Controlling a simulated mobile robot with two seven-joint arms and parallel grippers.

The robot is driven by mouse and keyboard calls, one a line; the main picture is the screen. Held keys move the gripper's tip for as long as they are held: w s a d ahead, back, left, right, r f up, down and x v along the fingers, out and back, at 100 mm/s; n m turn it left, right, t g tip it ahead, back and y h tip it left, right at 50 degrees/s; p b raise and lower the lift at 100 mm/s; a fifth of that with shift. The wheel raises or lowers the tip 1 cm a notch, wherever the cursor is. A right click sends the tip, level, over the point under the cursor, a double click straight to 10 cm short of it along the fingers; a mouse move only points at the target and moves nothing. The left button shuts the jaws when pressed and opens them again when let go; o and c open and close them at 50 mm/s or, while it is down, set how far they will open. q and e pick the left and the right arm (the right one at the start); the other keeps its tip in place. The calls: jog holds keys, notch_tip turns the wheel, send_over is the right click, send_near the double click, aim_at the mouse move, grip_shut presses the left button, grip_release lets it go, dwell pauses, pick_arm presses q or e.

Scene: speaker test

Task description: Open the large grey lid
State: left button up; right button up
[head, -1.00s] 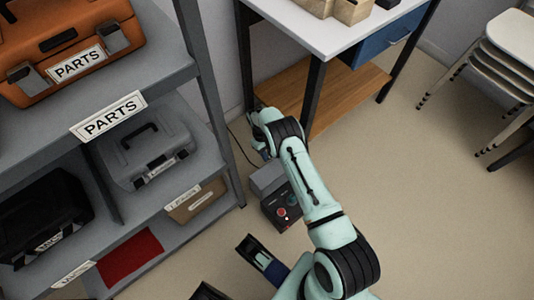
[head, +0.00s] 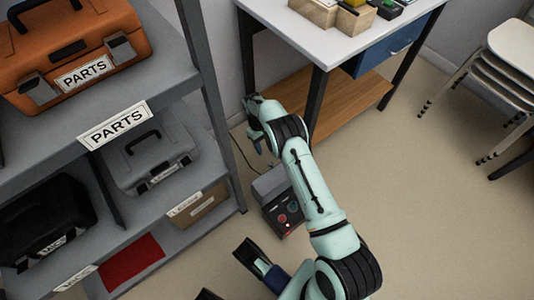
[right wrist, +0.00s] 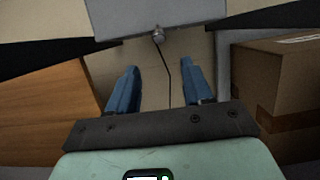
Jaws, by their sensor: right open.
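A dark box with buttons (head: 284,212) stands on the floor between the shelf rack and the table. Its large grey lid (head: 269,181) looks shut. In the right wrist view, a pale grey panel with a small round knob (right wrist: 158,35), seemingly this lid, lies ahead of the fingertips. My right gripper (head: 257,143) is beyond the box, partly hidden by its own wrist. In the right wrist view its blue fingers (right wrist: 158,78) are apart with nothing between them, and the knob shows past the gap, not touched.
The shelf rack (head: 224,150) with cases and a cardboard box (head: 203,208) is close on the left; the carton also shows in the right wrist view (right wrist: 270,80). The table's wooden lower shelf (head: 350,100) is close on the right. A thin cable runs behind.

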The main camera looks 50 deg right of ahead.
jog(key=shift+v, duration=1.95)
